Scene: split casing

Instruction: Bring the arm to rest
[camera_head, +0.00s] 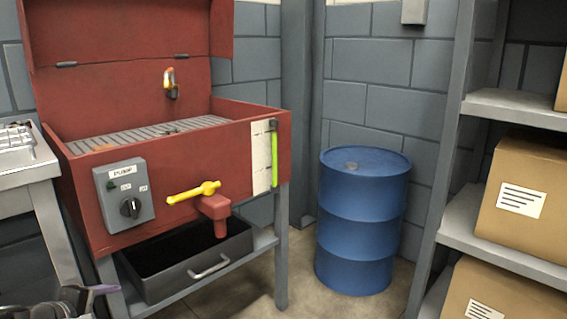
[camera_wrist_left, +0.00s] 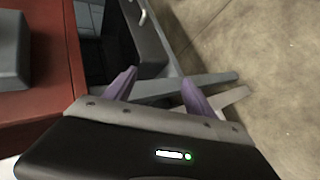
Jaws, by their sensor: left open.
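My left gripper (camera_head: 91,294) shows only in part at the bottom left of the head view, low in front of the red parts washer (camera_head: 180,175). In the left wrist view the two purple fingers of my left gripper (camera_wrist_left: 160,84) are spread apart, with nothing between them. Beyond the fingers are the grey stand legs (camera_wrist_left: 205,86) and the floor. Most of my left arm is out of the picture. My right gripper is in neither view.
The washer has a yellow valve handle (camera_head: 193,192), a switch box (camera_head: 124,193) and a dark drawer (camera_head: 188,262) underneath. A metal table (camera_head: 38,168) stands at the left. A blue drum (camera_head: 360,222) and a shelf with boxes (camera_head: 522,195) stand to the right.

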